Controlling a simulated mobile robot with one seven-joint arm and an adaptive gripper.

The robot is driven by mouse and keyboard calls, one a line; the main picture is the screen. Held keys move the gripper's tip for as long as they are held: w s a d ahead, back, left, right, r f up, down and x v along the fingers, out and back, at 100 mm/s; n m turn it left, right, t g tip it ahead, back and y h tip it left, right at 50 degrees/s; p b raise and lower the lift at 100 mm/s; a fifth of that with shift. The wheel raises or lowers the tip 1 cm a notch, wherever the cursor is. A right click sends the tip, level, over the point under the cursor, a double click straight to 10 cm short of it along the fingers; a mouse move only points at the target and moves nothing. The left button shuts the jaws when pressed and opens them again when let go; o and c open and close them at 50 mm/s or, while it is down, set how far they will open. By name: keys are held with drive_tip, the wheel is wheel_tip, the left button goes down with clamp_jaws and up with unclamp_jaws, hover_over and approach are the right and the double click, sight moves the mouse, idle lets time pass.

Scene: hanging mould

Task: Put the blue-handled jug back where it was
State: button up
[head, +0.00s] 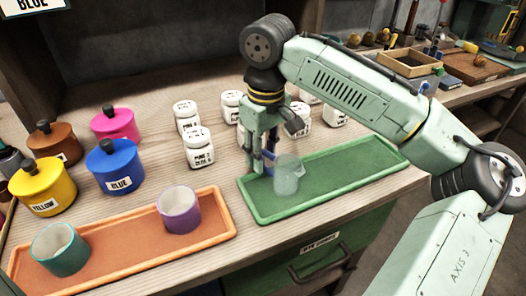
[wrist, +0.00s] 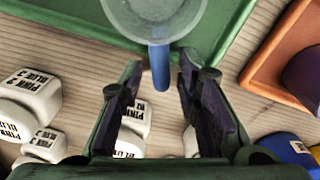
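The jug is a small, clear, see-through vessel (head: 288,176) at the left part of the green tray (head: 345,160). Its blue handle (head: 268,169) faces my gripper. My gripper (head: 262,162) points down at the handle side. In the wrist view the jug (wrist: 155,18) is at the top, and its blue handle (wrist: 160,68) lies between my two fingertips (wrist: 160,72). A gap shows on each side of the handle, so the fingers are open around it. The jug looks upright and seems to stand on the tray.
An orange tray (head: 130,240) at front left holds a teal cup (head: 60,250) and a purple cup (head: 179,210). Coloured lidded pots, such as the blue one (head: 116,168), stand behind it. Several white labelled jars (head: 198,148) stand behind and beside my gripper. The green tray's right part is clear.

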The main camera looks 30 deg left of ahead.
wheel_tip(320, 180, up, 12)
drive_tip(key=shift+d+r, duration=0.15)
drive_tip(key=shift+d, duration=0.15)
idle(0.3)
drive_tip(key=shift+s, duration=0.1)
